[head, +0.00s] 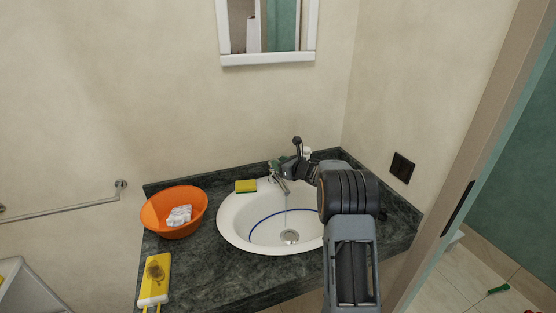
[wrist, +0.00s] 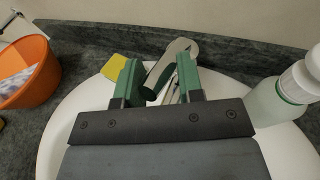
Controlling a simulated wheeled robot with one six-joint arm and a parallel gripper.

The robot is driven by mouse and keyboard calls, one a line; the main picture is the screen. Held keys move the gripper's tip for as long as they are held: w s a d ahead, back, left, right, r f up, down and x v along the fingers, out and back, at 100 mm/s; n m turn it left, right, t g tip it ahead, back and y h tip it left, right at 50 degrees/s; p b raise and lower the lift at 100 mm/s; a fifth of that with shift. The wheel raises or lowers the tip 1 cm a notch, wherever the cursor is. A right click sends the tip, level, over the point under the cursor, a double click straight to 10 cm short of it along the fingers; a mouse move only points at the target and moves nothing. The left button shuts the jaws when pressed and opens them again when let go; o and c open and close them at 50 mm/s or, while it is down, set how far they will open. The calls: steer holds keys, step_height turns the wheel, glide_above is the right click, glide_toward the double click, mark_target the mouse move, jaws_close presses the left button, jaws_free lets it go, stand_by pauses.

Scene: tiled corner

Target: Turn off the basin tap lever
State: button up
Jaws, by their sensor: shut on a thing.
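The chrome basin tap (head: 282,186) stands at the back of the white basin (head: 232,226). A thin stream of water (head: 285,216) falls from its spout to the drain. My gripper (head: 276,165) is over the tap from the right. In the wrist view, my gripper's green fingers (wrist: 158,68) stand on both sides of the chrome tap lever (wrist: 172,58) and are shut on it. My arm hides the basin's right side in the head view, and the gripper body hides the lower part of the tap in the wrist view.
A yellow and green sponge (head: 246,186) lies behind the basin. An orange bowl (head: 158,222) with a white cloth and a yellow item (head: 155,280) are on the dark counter (head: 215,278) to the left. A white-capped bottle (wrist: 282,97) stands close right of my gripper.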

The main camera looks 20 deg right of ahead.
steer(key=shift+o, duration=0.2)
steer(key=shift+s+a+f+b, duration=0.1)
steer(key=shift+s+f+b, duration=0.1)
steer(key=shift+f+b, duration=0.35)
steer(key=shift+s+a+f+b, duration=0.1)
steer(key=shift+s+f+b, duration=0.05)
steer(key=shift+f+b, duration=0.35)
steer(key=o, duration=0.4)
steer(key=shift+w, duration=0.1)
steer(key=shift+o, duration=0.2)
steer(key=shift+s+d+r, duration=0.15)
steer(key=shift+s+d, duration=0.15)
steer(key=shift+s, duration=0.05)
steer(key=b+v, duration=0.3)
steer(key=v, duration=0.4)
steer(key=shift+r, duration=0.2)
steer(key=shift+s, duration=0.15)
